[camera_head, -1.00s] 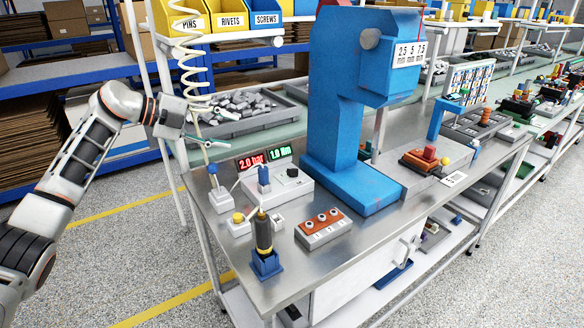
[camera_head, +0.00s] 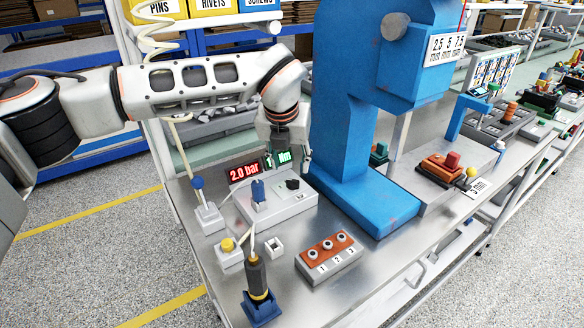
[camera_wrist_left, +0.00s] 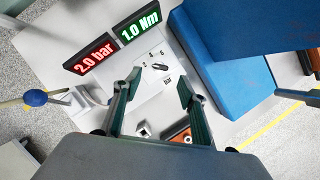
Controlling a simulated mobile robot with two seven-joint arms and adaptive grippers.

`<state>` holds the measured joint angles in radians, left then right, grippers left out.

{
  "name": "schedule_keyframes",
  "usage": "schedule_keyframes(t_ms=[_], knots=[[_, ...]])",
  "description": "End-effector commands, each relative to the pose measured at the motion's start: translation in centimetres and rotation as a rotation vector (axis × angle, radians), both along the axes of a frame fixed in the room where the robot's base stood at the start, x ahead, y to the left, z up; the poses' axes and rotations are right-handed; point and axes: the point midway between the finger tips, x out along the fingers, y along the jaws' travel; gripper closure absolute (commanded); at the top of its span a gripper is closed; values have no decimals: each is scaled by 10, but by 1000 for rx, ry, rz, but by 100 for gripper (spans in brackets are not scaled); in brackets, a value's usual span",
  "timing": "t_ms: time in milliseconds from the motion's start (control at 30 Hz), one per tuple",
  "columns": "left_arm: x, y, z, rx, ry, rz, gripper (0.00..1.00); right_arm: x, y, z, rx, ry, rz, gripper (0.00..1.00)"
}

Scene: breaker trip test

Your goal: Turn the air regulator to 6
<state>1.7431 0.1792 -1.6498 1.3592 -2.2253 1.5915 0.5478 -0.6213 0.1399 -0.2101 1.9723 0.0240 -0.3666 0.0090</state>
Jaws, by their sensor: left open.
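A grey control box (camera_head: 290,205) stands on the steel bench, with a black dial knob (camera_head: 293,183) and a blue upright handle (camera_head: 258,190) on top. I cannot tell which of these is the air regulator. The red display (camera_head: 244,173) behind it reads 2.0 bar; the green display beside it reads 1.0 Nm and is partly covered by my gripper in the head view. My left gripper (camera_head: 290,161) is above the back of the box, pointing down. In the left wrist view its fingers (camera_wrist_left: 160,81) are apart and empty, with the black knob (camera_wrist_left: 161,67) beyond the gap. My right gripper is out of view.
A blue press (camera_head: 345,120) stands close to the right of the gripper. A blue-ball lever (camera_head: 198,184), a yellow button box (camera_head: 229,251) and a screwdriver in a blue holder (camera_head: 258,280) are left and front. A numbered socket tray (camera_head: 328,258) lies in front.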

Motion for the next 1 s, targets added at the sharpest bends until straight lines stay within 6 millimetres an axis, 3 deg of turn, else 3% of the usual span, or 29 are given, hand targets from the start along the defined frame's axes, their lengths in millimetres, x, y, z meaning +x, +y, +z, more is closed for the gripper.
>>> schedule_keyframes(t_ms=[233,500,933,1000], knots=[[10,-2,-30,2,6,1,58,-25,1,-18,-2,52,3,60],[24,-5,-64,1,4,0,58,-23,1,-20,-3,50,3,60],[28,-5,-72,0,2,0,58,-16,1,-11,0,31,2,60],[28,-5,-72,0,2,0,76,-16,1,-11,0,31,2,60]])
